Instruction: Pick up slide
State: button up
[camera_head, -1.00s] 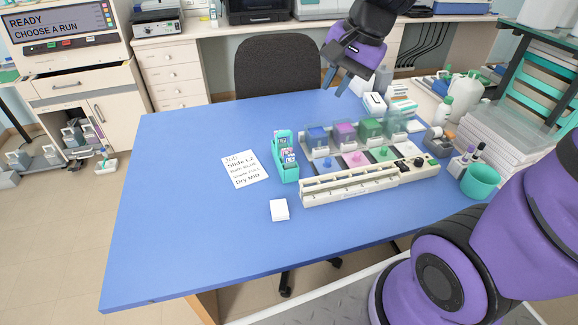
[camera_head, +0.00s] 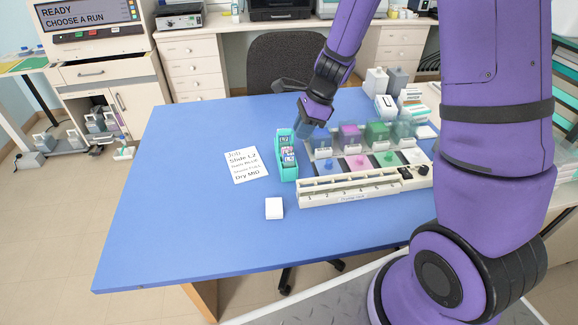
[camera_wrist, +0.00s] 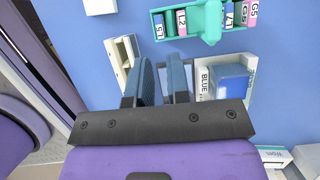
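A teal slide rack (camera_head: 281,165) stands on the blue table, holding several slides with coloured labels. In the wrist view the rack (camera_wrist: 209,30) lies across the top. A slide marked L2 (camera_wrist: 182,23), with a pink label, stands in its left part; other labels include L7 and G5. My gripper (camera_head: 306,133) is above the table beside the rack's right side, near the blue staining jar. In the wrist view my gripper (camera_wrist: 162,70) shows two blue fingers with an empty gap between them, apart from the rack. In the head view the fingertips are hard to see.
A staining station (camera_head: 350,190) with blue (camera_head: 322,147), pink and green jars is right of the rack. A job card (camera_head: 246,165) reads Slide L2. The table's left side is clear.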

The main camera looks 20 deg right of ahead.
aim_at(290, 154)
jog(key=shift+x, duration=4.8)
jog(key=shift+d, duration=0.1)
jog(key=shift+c, duration=0.5)
grip_shut()
